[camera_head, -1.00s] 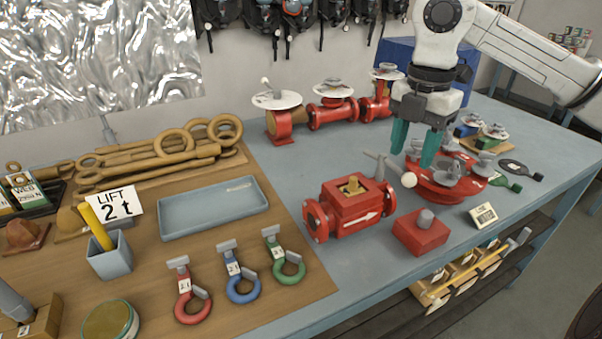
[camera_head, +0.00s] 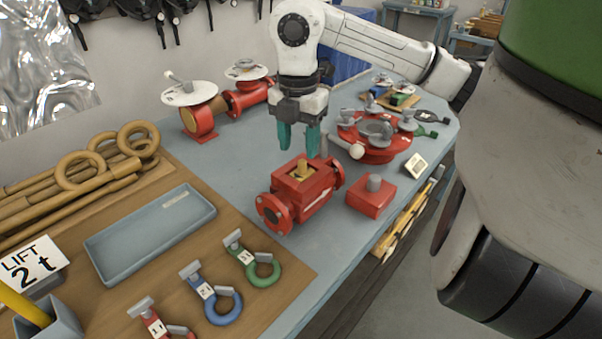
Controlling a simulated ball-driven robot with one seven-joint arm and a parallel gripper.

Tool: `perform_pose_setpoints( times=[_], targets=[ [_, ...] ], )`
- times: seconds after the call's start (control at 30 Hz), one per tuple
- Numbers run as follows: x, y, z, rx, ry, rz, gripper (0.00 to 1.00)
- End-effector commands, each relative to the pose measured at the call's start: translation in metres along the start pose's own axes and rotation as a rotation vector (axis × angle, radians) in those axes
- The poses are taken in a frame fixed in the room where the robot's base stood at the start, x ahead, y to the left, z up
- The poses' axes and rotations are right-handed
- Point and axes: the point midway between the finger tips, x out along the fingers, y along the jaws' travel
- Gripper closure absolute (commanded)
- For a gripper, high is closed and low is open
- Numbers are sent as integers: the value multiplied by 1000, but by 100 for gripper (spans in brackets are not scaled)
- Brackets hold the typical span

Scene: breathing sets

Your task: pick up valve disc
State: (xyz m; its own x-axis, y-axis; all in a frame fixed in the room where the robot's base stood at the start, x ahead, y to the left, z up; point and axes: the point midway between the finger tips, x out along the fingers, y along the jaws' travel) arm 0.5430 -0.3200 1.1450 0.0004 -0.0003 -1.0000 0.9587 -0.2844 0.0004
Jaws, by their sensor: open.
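My gripper (camera_head: 299,150) points down over the bench with its two teal fingers apart and nothing between them. It is just behind the open top of a red valve body (camera_head: 318,198) with a white arrow on its side. A brass-coloured piece (camera_head: 302,171) stands in that opening. I cannot tell for sure which part is the valve disc. A red round flange (camera_head: 372,153) with grey parts around it lies to the right of my gripper. A grey bar with a pale ball end (camera_head: 356,151) lies beside it.
A red block with a grey knob (camera_head: 371,197) and a small label stand (camera_head: 415,164) sit near the bench's front edge. A blue tray (camera_head: 100,247) and coloured shackles (camera_head: 224,305) lie left. A large grey-green body (camera_head: 520,150) fills the right side.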

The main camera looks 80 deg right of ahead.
Motion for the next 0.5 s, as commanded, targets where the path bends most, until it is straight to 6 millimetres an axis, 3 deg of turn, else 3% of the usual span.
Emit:
perform_pose_setpoints(
  times=[0.3,0.5],
  targets=[
    [40,-3,9,1,3,0,51],
    [47,-3,9,0,0,-1,51]
  ],
)
